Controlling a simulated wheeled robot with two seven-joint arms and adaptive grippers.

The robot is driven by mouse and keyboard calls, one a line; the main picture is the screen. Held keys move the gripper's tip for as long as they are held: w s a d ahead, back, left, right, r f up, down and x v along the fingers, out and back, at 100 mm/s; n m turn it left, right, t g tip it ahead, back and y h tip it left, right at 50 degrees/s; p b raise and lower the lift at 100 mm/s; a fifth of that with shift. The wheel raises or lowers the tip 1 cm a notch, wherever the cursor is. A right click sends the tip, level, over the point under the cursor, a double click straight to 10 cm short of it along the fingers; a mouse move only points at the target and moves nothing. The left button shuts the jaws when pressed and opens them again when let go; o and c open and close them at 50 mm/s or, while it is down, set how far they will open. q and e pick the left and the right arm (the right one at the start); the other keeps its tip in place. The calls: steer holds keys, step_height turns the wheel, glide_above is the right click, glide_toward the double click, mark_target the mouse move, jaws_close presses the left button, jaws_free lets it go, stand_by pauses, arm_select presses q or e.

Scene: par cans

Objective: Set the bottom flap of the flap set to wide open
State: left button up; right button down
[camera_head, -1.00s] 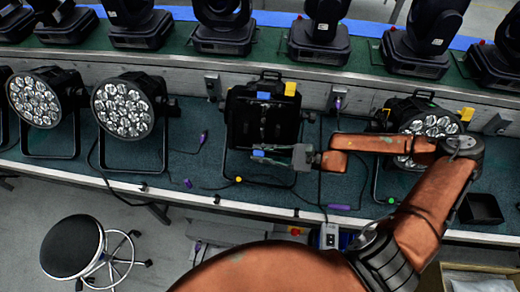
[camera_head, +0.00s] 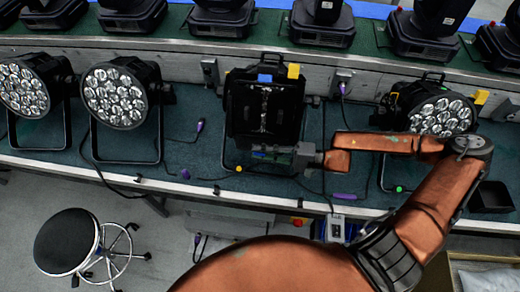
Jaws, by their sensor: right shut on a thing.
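The flap set (camera_head: 235,105) is on the front of a black lamp at the middle of the bench. It has black flaps around a dark, open front, with a blue tag at the top and a yellow tag at upper right. Its bottom flap (camera_head: 262,148) is swung out at the lower edge, and the exact angle is hard to judge. My right gripper (camera_head: 276,154) comes in from the right and is shut on this bottom flap. The fingers partly hide the flap's right part. My left gripper is not in view.
Round multi-lens lamps stand at left (camera_head: 115,95) and right (camera_head: 440,113). Dark moving-head lights line the raised shelf behind. Cables and a purple connector (camera_head: 344,197) lie on the bench (camera_head: 190,150). A black stool (camera_head: 68,238) stands on the floor at lower left.

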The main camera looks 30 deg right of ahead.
steer(key=shift+f+n, duration=0.5)
steer(key=shift+n, duration=0.2)
steer(key=shift+b, duration=0.3)
steer(key=c, duration=1.8)
jaws_free()
steer(key=shift+w, duration=0.1)
steer(key=v, duration=1.2)
steer(key=shift+d, duration=0.1)
